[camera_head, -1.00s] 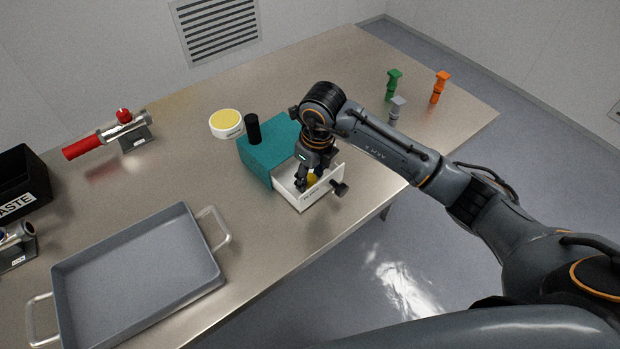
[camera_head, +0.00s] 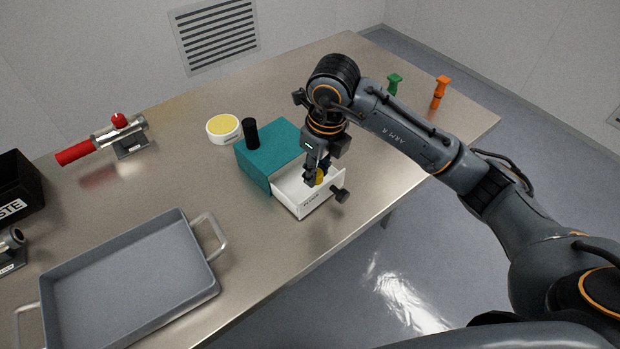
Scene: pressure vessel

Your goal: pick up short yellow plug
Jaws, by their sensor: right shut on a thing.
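The short yellow plug (camera_head: 320,177) shows only in part between the fingers of my right gripper (camera_head: 313,179). The gripper points down and is shut on the plug, just over the open white drawer (camera_head: 306,204). The drawer sticks out of the teal box (camera_head: 268,155) and has a black knob at its front. I cannot tell whether the plug still touches the drawer floor. My left gripper is not in view.
A grey tray (camera_head: 130,275) with handles lies at the front left. A pipe fitting with a red handle (camera_head: 75,153), a yellow-topped white round container (camera_head: 223,127) and a black bin (camera_head: 18,185) are on the table. Green (camera_head: 393,84) and orange (camera_head: 439,92) plugs stand at the right.

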